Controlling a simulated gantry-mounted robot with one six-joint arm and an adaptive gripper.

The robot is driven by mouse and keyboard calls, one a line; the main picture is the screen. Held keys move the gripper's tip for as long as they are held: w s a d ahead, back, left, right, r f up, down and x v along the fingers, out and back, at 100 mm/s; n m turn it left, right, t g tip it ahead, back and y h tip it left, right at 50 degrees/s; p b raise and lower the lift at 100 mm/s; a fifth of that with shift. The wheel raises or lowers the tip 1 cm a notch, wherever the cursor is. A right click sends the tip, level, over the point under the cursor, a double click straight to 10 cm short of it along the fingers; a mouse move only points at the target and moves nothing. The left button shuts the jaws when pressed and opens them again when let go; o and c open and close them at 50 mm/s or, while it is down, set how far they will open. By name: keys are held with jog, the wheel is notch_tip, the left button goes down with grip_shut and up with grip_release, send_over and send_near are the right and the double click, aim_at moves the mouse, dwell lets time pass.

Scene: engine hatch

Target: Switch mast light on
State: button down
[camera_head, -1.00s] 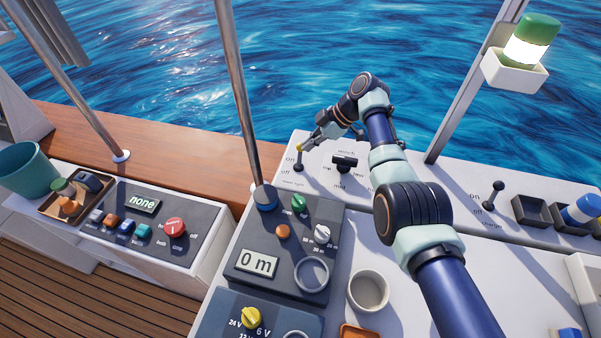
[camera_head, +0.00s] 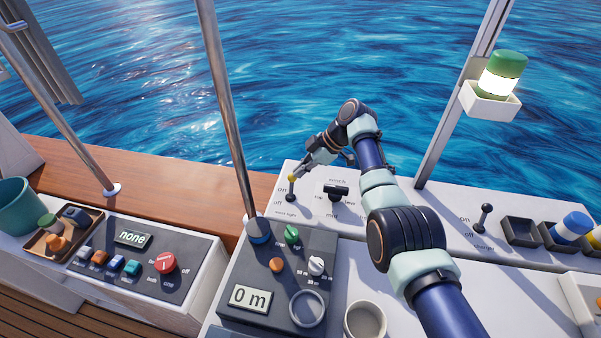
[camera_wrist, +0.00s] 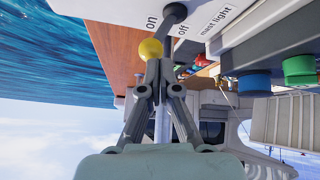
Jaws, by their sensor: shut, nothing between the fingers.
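The mast light switch is a lever with a yellow ball tip (camera_head: 292,178) at the far left corner of the white console. Its "on", "off" and "mast light" labels show in the wrist view, beside the dark lever base (camera_wrist: 174,12). My gripper (camera_head: 299,172) is at the lever's tip. In the wrist view my gripper (camera_wrist: 158,66) has its fingers together, right beside the yellow ball (camera_wrist: 150,48), with nothing between them. Whether they touch it I cannot tell. The lever's exact lean is hard to judge.
A black selector knob (camera_head: 337,192) stands right of the switch. A charger lever (camera_head: 484,217) is farther right. A metal post (camera_head: 222,90) rises left of the console. A green-topped lamp (camera_head: 500,80) glows white on its bracket. A dark panel with knobs (camera_head: 275,285) lies nearer.

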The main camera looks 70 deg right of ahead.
jog(key=s+f+p+v, duration=0.1)
jog(key=p+v, duration=0.5)
jog(key=v, duration=0.6)
jog(key=shift+d+p, duration=0.4)
jog(key=shift+r, duration=0.1)
